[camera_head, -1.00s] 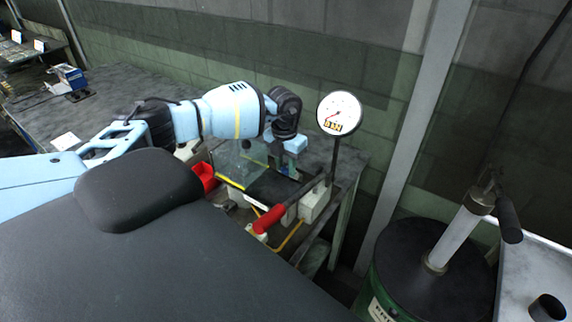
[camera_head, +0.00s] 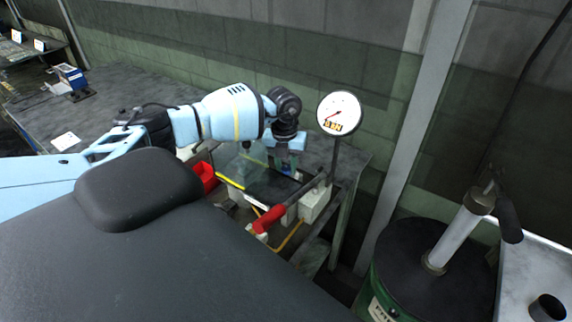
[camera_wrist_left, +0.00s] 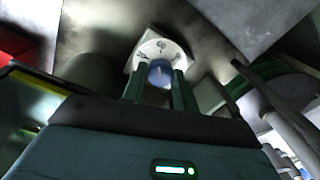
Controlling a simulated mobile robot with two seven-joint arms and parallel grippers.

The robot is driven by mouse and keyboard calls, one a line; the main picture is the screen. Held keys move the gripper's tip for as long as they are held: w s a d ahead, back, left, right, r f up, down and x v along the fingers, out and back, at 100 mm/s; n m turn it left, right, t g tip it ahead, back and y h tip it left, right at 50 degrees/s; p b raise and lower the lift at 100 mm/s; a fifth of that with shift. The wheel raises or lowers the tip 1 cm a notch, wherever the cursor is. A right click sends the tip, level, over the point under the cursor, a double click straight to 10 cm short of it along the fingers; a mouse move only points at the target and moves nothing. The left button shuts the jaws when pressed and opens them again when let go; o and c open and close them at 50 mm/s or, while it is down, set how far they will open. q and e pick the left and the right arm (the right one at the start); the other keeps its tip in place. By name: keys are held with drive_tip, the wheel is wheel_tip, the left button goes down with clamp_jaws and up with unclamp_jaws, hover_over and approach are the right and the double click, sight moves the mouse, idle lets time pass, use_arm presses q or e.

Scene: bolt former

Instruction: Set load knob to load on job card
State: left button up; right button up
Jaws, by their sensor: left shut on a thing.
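The blue knob (camera_wrist_left: 160,72) sits in front of a pale dial plate (camera_wrist_left: 160,48) with dark marks in the left wrist view. My left gripper (camera_head: 289,170) reaches down to the press behind its dark plate. Its fingers (camera_wrist_left: 159,86) are shut on the knob from both sides. In the head view the gripper hides the knob. A round gauge (camera_head: 339,108) with a red needle and small display stands on a post to the right; its reading is too small to be sure of. A white card (camera_head: 66,141) lies on the bench at left; its writing is unreadable.
A red-handled lever (camera_head: 269,217) crosses the press front. A red bin (camera_head: 205,176) and a clear yellow-edged guard (camera_head: 230,180) stand left of the gripper. A green drum (camera_head: 425,270) with a pump stands at right. The bench (camera_head: 110,90) has free room at left.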

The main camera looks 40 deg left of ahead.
sight(285, 168)
use_arm(q)
drive_tip(key=shift+r, duration=0.15)
drive_tip(key=o, duration=1)
drive_tip(key=shift+c, duration=0.2)
drive_tip(key=shift+a+r, duration=0.2)
drive_tip(key=shift+r, duration=3.65)
